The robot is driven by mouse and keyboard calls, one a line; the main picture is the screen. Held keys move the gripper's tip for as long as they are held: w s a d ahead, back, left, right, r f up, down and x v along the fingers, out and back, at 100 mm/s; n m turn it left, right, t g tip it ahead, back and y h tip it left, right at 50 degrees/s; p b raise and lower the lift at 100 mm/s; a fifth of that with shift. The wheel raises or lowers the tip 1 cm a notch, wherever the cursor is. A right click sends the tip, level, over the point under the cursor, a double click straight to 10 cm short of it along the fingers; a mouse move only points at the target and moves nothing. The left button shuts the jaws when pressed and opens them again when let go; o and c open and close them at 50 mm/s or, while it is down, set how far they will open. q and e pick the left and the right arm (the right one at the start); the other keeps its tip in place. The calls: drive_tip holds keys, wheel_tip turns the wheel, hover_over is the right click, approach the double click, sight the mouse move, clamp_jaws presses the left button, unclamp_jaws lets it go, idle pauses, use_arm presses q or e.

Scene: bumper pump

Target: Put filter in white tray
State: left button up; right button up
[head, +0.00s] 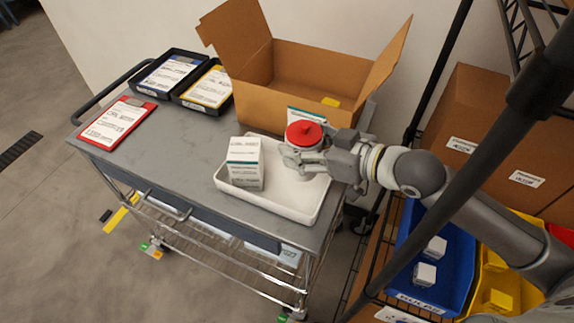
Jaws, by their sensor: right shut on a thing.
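A round part with a red top and a pale body, which looks like the filter (304,133), is in my right gripper (303,155). The gripper is shut on it, with the arm coming in from the right. The filter is upright over the right part of the white tray (262,210). The fingers hide part of its body, and I cannot tell whether its underside touches the tray floor. A white and green box (246,163) stands in the tray's left part. My left gripper is not in view.
An open cardboard box (300,108) stands on the grey cart (160,145) behind the tray. Two black trays (170,72) with cards and a red clipboard (118,122) lie at left. A shelf post and blue bin (430,265) are at right.

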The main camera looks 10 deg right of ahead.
drive_tip(key=shift+f, duration=1.1)
drive_tip(key=shift+w+a+f, duration=0.1)
drive_tip(key=shift+a+f, duration=0.05)
drive_tip(key=shift+f, duration=0.4)
wheel_tip(320, 180, down, 2)
drive_tip(key=shift+f, duration=0.5)
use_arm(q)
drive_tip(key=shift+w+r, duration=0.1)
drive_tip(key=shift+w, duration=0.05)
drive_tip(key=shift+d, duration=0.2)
use_arm(e)
drive_tip(key=shift+f, duration=0.1)
